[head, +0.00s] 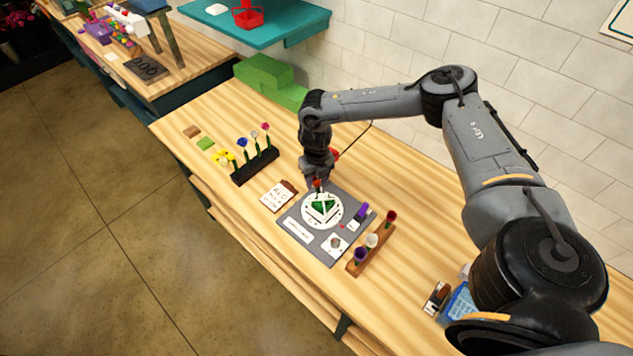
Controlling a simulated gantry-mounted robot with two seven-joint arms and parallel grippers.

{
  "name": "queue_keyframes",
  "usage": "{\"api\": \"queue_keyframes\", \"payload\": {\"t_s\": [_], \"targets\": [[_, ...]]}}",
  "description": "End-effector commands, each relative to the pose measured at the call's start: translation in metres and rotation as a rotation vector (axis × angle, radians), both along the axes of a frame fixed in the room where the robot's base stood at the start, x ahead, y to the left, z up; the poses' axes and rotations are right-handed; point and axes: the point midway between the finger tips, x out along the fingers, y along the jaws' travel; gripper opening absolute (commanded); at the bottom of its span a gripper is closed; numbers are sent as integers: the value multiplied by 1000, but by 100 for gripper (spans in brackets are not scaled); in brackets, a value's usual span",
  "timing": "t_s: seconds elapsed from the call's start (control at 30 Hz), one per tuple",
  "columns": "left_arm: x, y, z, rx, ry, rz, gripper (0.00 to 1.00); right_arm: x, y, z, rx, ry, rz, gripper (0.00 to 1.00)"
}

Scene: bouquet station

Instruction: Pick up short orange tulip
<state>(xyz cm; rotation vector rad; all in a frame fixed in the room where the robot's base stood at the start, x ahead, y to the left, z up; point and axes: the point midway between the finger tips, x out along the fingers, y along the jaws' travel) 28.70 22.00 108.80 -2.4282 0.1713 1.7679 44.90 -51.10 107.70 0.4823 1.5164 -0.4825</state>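A small orange-red flower head (317,184), which looks like the short orange tulip, shows right at the fingertips of my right gripper (318,178). The gripper points down over the far edge of the grey mat (302,245). The flower is above a white round piece with a green, wedge-marked holder (322,207). The fingers are too small to tell whether they are closed on the flower, and its stem is mostly hidden. My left gripper is out of view.
A brown rack (354,268) holds purple, white and dark red flowers. A lettered card (279,198) lies near the mat. Green blocks (264,76) stand behind.

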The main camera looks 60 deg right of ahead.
Motion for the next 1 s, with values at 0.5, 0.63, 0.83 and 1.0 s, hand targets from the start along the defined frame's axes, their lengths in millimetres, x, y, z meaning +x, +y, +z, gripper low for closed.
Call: {"api": "queue_keyframes", "payload": {"t_s": [0.5,0.63,0.83,1.0], "targets": [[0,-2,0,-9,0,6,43,1,0,4,1,-2,0,26],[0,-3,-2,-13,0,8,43,1,0,18,1,-3,0,26],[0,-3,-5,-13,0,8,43,1,0,51,1,-3,0,26],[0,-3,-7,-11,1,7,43,1,0,79,0,-3,0,25]]}}
